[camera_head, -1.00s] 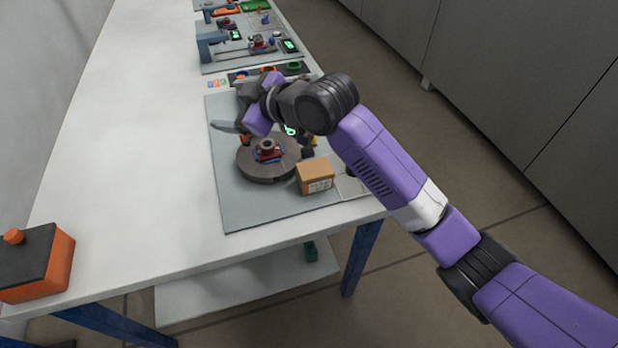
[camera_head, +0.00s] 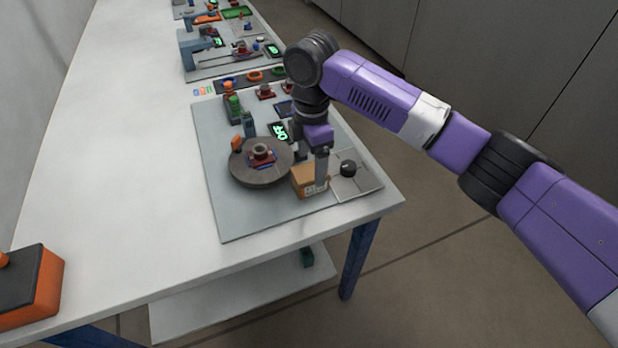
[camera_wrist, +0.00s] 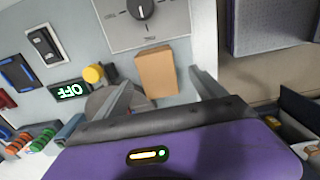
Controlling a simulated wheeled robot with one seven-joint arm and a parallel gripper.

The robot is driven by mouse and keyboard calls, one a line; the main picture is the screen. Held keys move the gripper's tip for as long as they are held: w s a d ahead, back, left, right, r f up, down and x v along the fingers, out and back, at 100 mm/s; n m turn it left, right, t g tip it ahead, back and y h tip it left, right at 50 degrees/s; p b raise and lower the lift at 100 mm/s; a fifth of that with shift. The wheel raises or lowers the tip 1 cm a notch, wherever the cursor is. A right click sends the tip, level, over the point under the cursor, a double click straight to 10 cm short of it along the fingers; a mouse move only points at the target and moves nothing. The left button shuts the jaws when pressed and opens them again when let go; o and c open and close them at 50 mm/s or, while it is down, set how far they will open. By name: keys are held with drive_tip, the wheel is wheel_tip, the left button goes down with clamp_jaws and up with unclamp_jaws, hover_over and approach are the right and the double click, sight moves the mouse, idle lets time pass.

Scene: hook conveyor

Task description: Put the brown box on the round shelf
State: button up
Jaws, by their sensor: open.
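The brown box (camera_head: 308,181) stands on the grey mat near the table's front edge, just right of the round shelf (camera_head: 240,176). The shelf is a dark grey disc with a small red and blue piece at its middle. My gripper (camera_head: 319,178) points down over the box, and its finger hides part of the box. In the wrist view the box (camera_wrist: 157,72) shows beyond the two spread fingers, roughly between them. My gripper is open and empty. The round shelf (camera_wrist: 103,100) is partly hidden behind the left finger there.
A plate with a black dial (camera_head: 348,169) lies right of the box. A green-lit OFF display (camera_head: 280,131) and several switches stand behind the shelf. The white table at left is clear, apart from an orange and black box (camera_head: 33,287) at front left.

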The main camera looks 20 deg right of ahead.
sight(310, 171)
drive_tip(key=f, duration=0.6)
drive_tip(key=shift+w+a+f+p, duration=0.15)
drive_tip(key=shift+w+f+p, duration=0.05)
drive_tip(key=shift+p, duration=0.1)
drive_tip(key=shift+r, duration=0.1)
clamp_jaws()
